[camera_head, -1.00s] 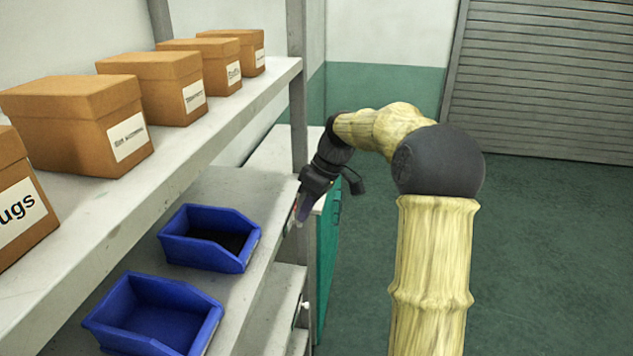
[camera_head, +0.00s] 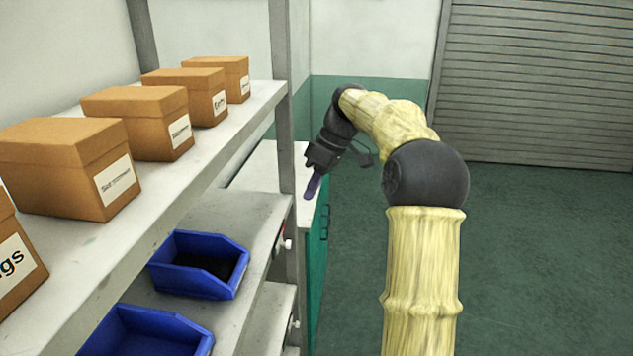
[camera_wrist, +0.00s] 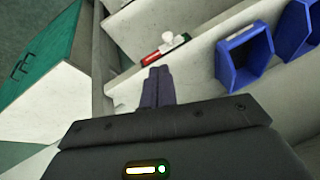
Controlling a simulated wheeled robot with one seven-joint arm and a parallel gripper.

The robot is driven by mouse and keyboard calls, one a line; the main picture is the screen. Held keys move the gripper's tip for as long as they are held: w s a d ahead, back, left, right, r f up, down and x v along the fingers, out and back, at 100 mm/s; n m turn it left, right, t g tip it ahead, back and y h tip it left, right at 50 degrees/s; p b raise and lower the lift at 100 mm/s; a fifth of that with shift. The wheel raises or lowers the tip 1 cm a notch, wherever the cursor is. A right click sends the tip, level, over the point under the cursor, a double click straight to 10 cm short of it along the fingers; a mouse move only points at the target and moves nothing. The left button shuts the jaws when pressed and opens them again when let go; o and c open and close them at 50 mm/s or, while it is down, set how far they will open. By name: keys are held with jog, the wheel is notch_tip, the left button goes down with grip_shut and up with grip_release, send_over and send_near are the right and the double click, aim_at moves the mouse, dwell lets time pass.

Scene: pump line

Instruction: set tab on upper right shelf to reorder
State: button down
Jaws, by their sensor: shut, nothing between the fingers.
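A tab with a white knob (camera_head: 286,244) sits on the front edge of the blue-bin shelf, near its right end. In the wrist view the white knob (camera_wrist: 168,43) stands on a small strip, and a red patch (camera_wrist: 151,58) shows beside it. Any lettering is too small to read. My gripper (camera_head: 312,187) is shut and empty, with dark purple fingers pointing down. In the head view it is beyond the shelf's end post, apart from the tab. In the wrist view the fingertips (camera_wrist: 157,73) appear just below the tab.
Blue bins (camera_head: 200,265) stand on this shelf, cardboard boxes (camera_head: 70,165) on the shelf above. A lower shelf has another white knob (camera_head: 293,324). A grey post (camera_head: 283,120) and a green cabinet with white top (camera_head: 265,163) are close by. Floor to the right is clear.

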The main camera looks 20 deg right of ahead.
jog(key=shift+v, duration=1.2)
